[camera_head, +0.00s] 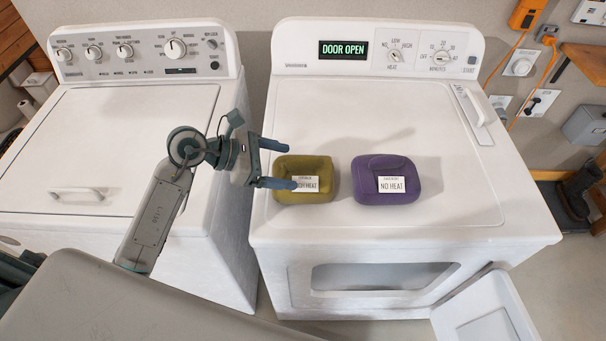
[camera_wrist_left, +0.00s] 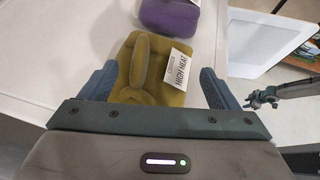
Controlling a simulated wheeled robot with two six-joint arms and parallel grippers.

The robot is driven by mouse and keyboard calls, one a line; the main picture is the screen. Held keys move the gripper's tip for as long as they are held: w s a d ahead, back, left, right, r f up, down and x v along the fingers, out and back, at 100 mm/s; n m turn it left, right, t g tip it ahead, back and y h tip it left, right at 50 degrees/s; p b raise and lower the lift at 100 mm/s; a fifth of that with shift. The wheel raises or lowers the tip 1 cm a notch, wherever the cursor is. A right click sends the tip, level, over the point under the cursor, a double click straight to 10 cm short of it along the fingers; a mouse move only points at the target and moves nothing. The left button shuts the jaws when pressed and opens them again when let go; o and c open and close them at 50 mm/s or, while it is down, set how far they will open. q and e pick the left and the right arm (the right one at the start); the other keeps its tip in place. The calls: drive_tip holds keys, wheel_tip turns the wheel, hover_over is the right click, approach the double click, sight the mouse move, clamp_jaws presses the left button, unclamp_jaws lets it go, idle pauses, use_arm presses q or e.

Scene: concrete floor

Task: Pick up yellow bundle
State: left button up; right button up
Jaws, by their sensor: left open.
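The yellow bundle (camera_head: 323,170), an olive-yellow folded cloth with a white "HIGH HEAT" tag, lies on top of the white dryer. My left gripper (camera_head: 283,165) is open at the bundle's left side, its blue fingers pointing toward it. In the left wrist view the yellow bundle (camera_wrist_left: 150,62) sits between and just ahead of the two fingers (camera_wrist_left: 158,88), with a finger on each side. I cannot tell whether the fingers touch it. My right gripper (camera_wrist_left: 262,98) shows small at the right of the left wrist view, and its jaw state is unclear.
A purple bundle (camera_head: 385,192) tagged "NO HEAT" lies just right of the yellow one, with a small gap. The dryer (camera_head: 440,205) reads "DOOR OPEN", and its front door (camera_head: 485,310) hangs open. A washer (camera_head: 75,135) stands at left. The dryer top's right side is clear.

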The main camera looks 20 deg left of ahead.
sight(293, 172)
use_arm(q)
drive_tip(key=p+x, duration=0.1)
drive_tip(key=x, duration=0.2)
drive_tip(key=shift+w+p, duration=0.3)
drive_tip(key=shift+p, duration=0.1)
drive_tip(key=shift+w+d+f, duration=0.25)
drive_tip(key=shift+d+f, duration=0.15)
drive_tip(key=shift+d, duration=0.05)
